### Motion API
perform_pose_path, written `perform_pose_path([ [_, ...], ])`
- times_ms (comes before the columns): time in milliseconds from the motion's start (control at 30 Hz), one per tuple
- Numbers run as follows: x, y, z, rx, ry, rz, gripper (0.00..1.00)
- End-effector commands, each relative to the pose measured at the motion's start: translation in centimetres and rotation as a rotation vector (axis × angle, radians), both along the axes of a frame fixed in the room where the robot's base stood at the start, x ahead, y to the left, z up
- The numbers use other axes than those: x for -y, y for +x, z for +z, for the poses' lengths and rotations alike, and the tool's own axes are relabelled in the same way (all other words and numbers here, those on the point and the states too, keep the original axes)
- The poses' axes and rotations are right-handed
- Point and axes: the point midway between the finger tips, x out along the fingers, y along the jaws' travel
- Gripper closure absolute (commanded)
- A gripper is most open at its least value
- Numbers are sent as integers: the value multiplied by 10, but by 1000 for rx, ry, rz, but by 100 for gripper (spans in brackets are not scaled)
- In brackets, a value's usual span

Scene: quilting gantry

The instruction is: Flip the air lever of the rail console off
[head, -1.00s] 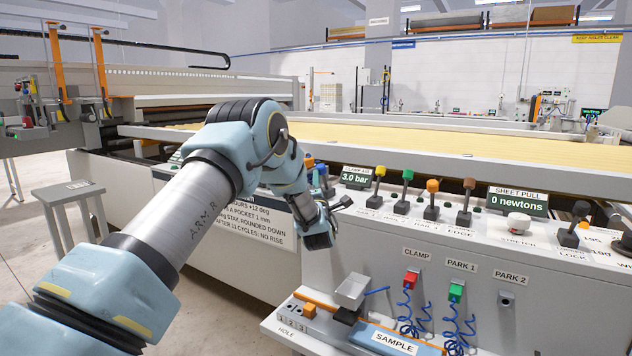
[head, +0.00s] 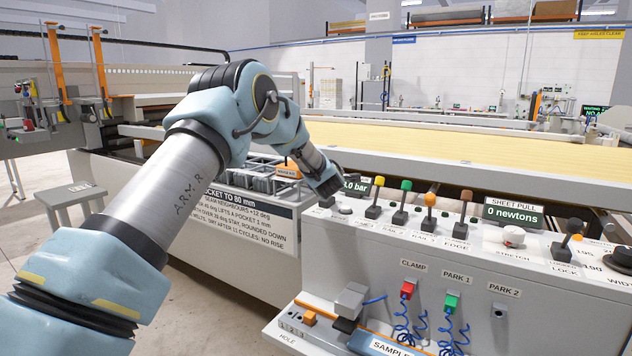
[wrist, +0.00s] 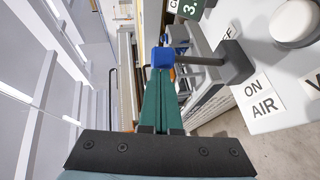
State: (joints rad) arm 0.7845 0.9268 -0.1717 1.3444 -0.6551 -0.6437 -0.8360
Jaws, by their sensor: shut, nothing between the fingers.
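The air lever shows in the wrist view as a blue knob (wrist: 163,57) on a dark shaft, rising from a dark base beside the ON and AIR labels (wrist: 262,96).
A pressure display (head: 357,187), partly covered by my gripper, ends in "0 bar". A pale round knob (wrist: 296,22) is close to the lever. Yellow (head: 375,197), green (head: 403,202), orange and brown levers stand to the right. A sample tray (head: 285,339) juts out below.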

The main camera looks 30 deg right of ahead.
Motion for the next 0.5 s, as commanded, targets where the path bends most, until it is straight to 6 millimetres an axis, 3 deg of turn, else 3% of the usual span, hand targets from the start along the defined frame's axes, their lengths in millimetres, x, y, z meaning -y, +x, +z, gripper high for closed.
perform_pose_path([
  [33,5,1,8,-18,29,-2,100],
  [500,20,11,2,-26,51,1,100],
])
